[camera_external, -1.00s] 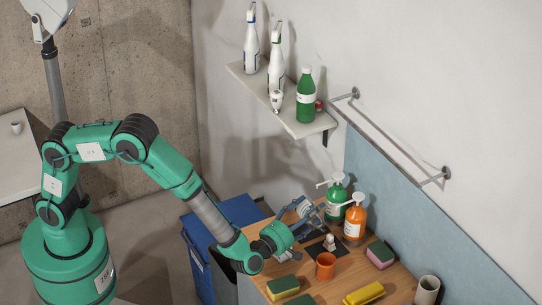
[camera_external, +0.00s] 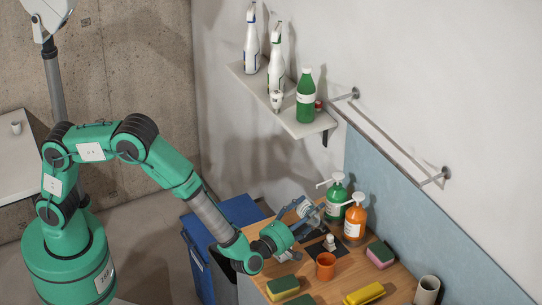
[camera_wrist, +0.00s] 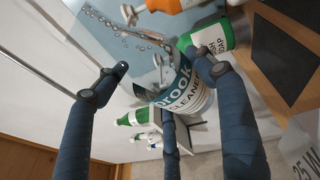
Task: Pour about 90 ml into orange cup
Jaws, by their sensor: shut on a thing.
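An orange cup (camera_external: 325,266) stands upright on the wooden worktop in the external view; its inside is too small to read. My gripper (camera_external: 309,217) is above the worktop, behind and slightly left of the cup, apart from it. It is shut on a pale bottle (camera_wrist: 187,88) with a teal and white label reading "brook CLEANER", which lies between my dark blue fingers in the wrist view. In the external view the bottle is small and partly hidden by the fingers, so I cannot tell its exact tilt.
A green pump bottle (camera_external: 336,195) and an orange pump bottle (camera_external: 355,219) stand close behind my gripper. Sponges (camera_external: 380,254), a yellow item (camera_external: 363,294) and a pale cup (camera_external: 427,290) surround the orange cup. A wall shelf (camera_external: 300,126) holds bottles above.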

